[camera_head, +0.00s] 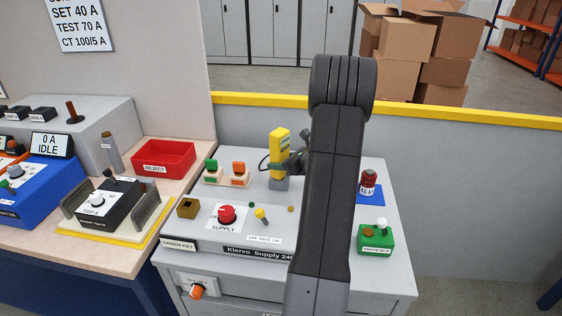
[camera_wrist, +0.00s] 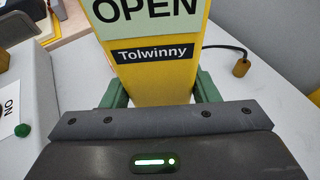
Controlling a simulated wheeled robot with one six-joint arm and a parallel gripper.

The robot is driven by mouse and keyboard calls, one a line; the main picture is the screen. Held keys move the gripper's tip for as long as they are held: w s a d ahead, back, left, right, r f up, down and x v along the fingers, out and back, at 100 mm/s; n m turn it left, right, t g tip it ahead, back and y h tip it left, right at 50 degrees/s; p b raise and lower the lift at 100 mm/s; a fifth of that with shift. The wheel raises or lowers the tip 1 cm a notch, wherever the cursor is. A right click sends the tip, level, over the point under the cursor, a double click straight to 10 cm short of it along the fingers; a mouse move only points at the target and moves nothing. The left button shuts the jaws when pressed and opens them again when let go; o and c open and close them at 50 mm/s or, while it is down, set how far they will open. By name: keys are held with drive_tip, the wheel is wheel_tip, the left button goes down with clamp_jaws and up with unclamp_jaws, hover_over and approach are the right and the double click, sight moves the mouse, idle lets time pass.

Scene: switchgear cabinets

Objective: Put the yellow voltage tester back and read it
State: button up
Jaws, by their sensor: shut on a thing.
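The yellow voltage tester (camera_head: 278,146) stands upright above a small grey block (camera_head: 280,184) at the back of the grey supply bench. Whether it is fully seated in the block I cannot tell. My gripper (camera_head: 284,167) is at the tester's lower body. In the wrist view, my gripper (camera_wrist: 155,92) has a green finger on each side of the tester (camera_wrist: 160,78) and is shut on it. The tester's display (camera_wrist: 150,12) reads "OPEN", with a "Tolwinny" label below. A dark lead runs to a brass-coloured tip (camera_wrist: 241,68). The tester's top is cut off in the wrist view.
The bench carries a red supply knob (camera_head: 227,214), green and orange switches (camera_head: 238,168), a brass-coloured box (camera_head: 187,207) and a green box (camera_head: 376,239). A red reject tray (camera_head: 164,158) lies left. A yellow-topped wall (camera_head: 450,115) stands behind.

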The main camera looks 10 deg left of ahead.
drive_tip(key=shift+f, duration=0.1)
drive_tip(key=o, duration=1.2)
drive_tip(key=shift+o, duration=0.2)
drive_tip(key=b+v, duration=0.2)
drive_tip(key=v, duration=1.1)
drive_tip(key=shift+s+d, duration=0.2)
drive_tip(key=shift+d, duration=0.15)
drive_tip(key=p+x, duration=0.2)
drive_tip(key=x, duration=1.2)
drive_tip(key=shift+r, duration=0.3)
